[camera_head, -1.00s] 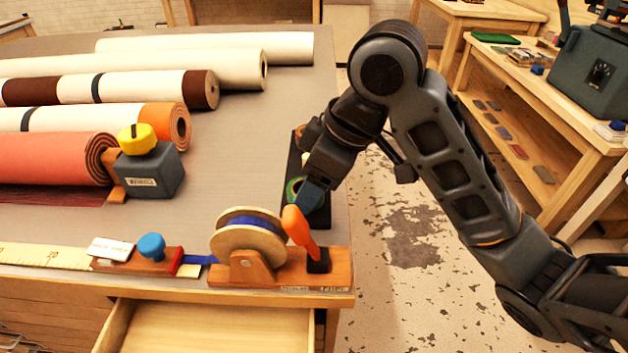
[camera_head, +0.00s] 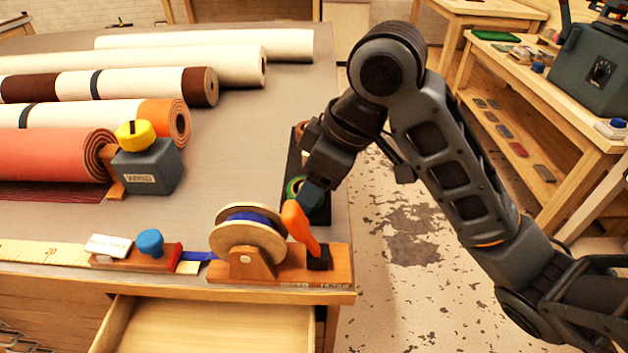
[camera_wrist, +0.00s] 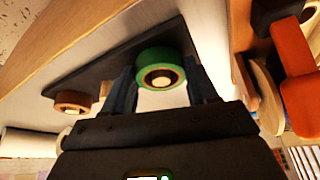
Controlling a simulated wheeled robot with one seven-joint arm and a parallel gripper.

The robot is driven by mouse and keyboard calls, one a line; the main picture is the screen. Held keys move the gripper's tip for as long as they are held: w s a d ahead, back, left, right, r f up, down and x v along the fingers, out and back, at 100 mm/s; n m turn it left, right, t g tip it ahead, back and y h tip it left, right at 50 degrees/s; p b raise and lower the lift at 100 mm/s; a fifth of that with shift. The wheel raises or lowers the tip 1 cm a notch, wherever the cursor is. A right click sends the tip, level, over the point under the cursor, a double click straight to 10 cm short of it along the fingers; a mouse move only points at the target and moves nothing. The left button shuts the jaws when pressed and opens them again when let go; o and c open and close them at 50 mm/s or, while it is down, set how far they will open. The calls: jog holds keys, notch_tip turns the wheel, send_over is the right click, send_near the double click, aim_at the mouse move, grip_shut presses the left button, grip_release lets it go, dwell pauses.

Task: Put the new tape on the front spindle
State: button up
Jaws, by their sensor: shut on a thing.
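A green tape roll (camera_head: 292,188) is at the near end of a black board (camera_head: 320,215) on the table's right edge. It also shows in the wrist view (camera_wrist: 160,57), between the two fingers of my gripper (camera_wrist: 163,88). My gripper is shut on this roll. A pale round centre shows inside its core; I cannot tell whether the roll sits on a spindle. A brown roll (camera_wrist: 73,101) is at the board's other end. In front, a wooden holder (camera_head: 254,266) carries a reel with wooden flanges (camera_head: 240,238) and blue tape.
An orange handle (camera_head: 300,226) stands on the holder, close to my gripper. A grey weight with a yellow knob (camera_head: 146,168) and several fabric rolls (camera_head: 60,158) lie to the left. An open drawer (camera_head: 205,325) is below the front edge. The middle of the tabletop is clear.

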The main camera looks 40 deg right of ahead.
jog(key=o, duration=1.1)
jog(key=shift+o, duration=0.2)
notch_tip(320, 180, up, 10)
jog(key=p, duration=1)
jog(key=shift+p, duration=0.3)
dwell(0.5)
